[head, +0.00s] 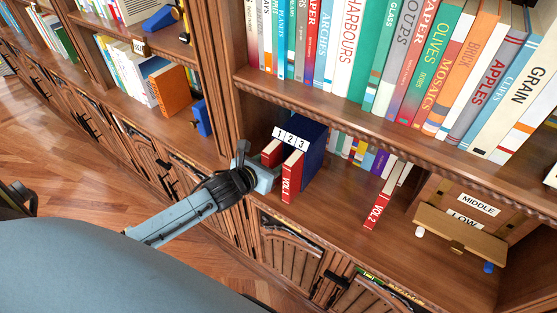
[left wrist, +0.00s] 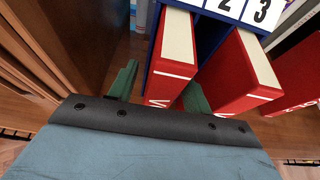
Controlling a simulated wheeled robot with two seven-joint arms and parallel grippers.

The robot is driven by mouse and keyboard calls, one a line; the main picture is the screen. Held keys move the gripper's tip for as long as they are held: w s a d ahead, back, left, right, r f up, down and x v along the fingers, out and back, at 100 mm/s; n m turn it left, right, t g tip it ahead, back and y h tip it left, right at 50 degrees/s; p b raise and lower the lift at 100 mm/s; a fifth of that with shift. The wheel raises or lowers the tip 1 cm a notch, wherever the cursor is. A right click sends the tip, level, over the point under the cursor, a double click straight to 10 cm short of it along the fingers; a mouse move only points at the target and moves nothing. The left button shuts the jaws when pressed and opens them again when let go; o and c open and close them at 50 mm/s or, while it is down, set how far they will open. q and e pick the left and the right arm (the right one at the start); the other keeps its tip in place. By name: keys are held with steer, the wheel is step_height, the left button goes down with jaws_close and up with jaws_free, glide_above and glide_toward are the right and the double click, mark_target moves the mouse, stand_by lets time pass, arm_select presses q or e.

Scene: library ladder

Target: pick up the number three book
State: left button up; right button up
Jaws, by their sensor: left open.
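A blue slotted holder (head: 315,152) labelled 1, 2, 3 stands on the lower shelf. A red book (head: 271,152) is in its left slot; its number is hidden by my gripper in the head view and only the start of its lettering shows in the left wrist view (left wrist: 172,62). A red book marked VOL.1 (head: 292,178) sticks out to its right, also in the left wrist view (left wrist: 238,80). VOL.2 (head: 377,208) stands farther right. My left gripper (left wrist: 158,90) is open, one finger on each side of the left-slot book. No spine shows a readable three.
A wooden upright (head: 228,85) is close left of the holder. A shelf of books is above. A wooden box (head: 460,228) with MIDDLE and LOW labels stands at the right. Bare shelf (head: 335,200) lies between VOL.1 and VOL.2.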

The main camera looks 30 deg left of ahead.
arm_select(q)
jaws_close()
steer(key=shift+r, duration=0.1)
stand_by(0.5)
steer(key=shift+s+r, duration=0.1)
steer(key=s+a+b, duration=0.1)
steer(key=s, duration=1.6)
steer(key=shift+s+a+b, duration=0.25)
steer(key=shift+s+b, duration=0.1)
steer(key=shift+b, duration=0.05)
